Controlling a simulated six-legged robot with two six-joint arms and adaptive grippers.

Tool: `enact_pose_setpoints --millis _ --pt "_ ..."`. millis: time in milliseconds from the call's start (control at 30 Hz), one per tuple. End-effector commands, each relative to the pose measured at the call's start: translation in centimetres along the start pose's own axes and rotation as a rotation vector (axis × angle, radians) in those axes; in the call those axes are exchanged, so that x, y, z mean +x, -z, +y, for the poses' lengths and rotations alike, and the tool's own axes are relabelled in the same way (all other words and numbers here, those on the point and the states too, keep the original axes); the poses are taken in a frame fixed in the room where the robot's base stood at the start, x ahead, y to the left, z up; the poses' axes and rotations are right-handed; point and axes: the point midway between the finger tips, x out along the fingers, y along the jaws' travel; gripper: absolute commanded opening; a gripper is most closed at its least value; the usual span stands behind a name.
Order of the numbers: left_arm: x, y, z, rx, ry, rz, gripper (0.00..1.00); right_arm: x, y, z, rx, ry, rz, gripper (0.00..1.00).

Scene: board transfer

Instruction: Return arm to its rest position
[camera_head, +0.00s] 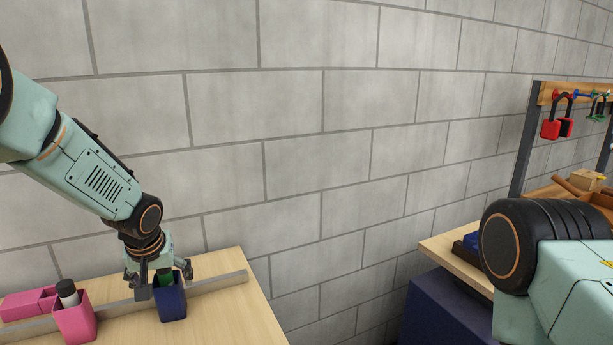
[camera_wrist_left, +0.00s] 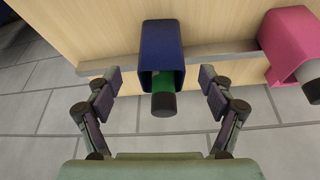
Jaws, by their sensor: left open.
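My left gripper (camera_head: 160,284) is at the dark blue holder on the left table. Its fingers are open, one on each side of the holder's opening. The left wrist view shows the open fingers (camera_wrist_left: 161,82) apart from the blue holder (camera_wrist_left: 162,40), with a gap on both sides. A green cylinder with a black cap (camera_wrist_left: 163,103) sits in the blue holder; in the head view its green part (camera_head: 165,279) is partly hidden by the gripper. My right gripper is out of view; only part of my right arm shows at the right.
A pink holder (camera_head: 75,324) with a black-capped white bottle (camera_head: 67,292) stands left of the blue one. A metal rail (camera_head: 225,281) runs along the wooden table (camera_head: 235,310). At the right, a second table (camera_head: 450,255) has a rack with red padlocks (camera_head: 550,128). A block wall stands behind.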

Motion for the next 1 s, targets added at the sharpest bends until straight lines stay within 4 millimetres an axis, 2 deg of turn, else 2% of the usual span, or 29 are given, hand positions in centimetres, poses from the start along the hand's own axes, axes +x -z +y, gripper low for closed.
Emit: enact_pose_setpoints --millis 100,300,733,1000 --pt "-1.5 0.1 0.0 -0.001 0.0 0.0 0.81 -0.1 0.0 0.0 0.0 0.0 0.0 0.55" --pt "-2.6 0.0 0.0 -0.001 0.0 -0.001 0.81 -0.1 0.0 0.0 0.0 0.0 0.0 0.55" --pt "-2.4 -0.4 0.0 0.005 0.001 -0.004 0.81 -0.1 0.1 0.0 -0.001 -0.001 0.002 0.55" --pt "-0.4 -2.1 0.2 0.056 -0.004 -0.02 0.81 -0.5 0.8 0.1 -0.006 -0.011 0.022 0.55"
